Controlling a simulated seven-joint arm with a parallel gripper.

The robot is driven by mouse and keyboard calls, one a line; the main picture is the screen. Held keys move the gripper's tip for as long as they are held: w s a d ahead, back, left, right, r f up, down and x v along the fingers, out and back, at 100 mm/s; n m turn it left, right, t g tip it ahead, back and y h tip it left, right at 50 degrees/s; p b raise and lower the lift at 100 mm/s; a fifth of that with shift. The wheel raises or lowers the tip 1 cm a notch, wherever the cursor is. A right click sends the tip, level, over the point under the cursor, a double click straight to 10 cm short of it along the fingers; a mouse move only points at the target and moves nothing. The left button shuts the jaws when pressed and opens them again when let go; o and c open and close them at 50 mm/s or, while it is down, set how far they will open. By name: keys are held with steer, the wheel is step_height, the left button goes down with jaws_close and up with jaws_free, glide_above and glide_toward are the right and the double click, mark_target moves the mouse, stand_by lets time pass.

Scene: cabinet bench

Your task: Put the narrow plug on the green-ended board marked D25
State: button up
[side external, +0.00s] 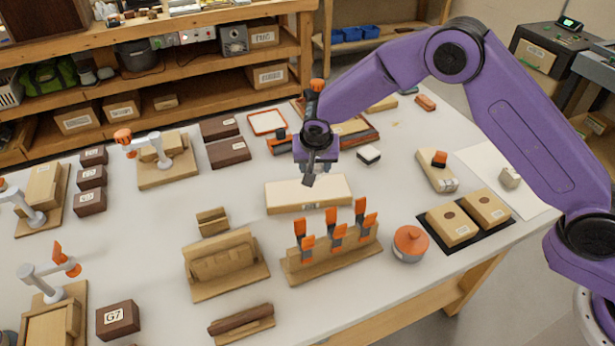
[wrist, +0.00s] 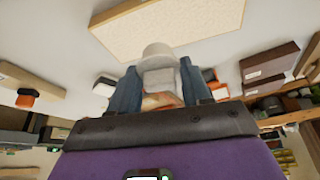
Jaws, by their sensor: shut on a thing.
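My gripper (side external: 312,180) is above the middle of the bench, near the back edge of a pale block (side external: 308,195). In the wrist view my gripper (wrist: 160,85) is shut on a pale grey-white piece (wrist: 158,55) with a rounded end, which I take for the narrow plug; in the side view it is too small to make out. Two tan boards, a left one (side external: 448,230) and a right one (side external: 487,213), lie on a black mat, each with a dark round spot and a small label. I cannot read D25 or see a green end on either.
A rack with orange-handled tools (side external: 333,255) and an orange-lidded jar (side external: 410,243) stand in front.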

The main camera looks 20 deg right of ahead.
steer(key=shift+w+a+f, duration=0.25)
steer(key=shift+w+f, duration=0.3)
steer(key=shift+f, duration=0.2)
steer(key=shift+w+a+f, duration=0.25)
steer(key=shift+w+f, duration=0.25)
steer(key=shift+f, duration=1.65)
steer(key=shift+f, duration=0.1)
steer(key=o, duration=1)
steer(key=shift+v, duration=6.1)
steer(key=shift+d, duration=0.1)
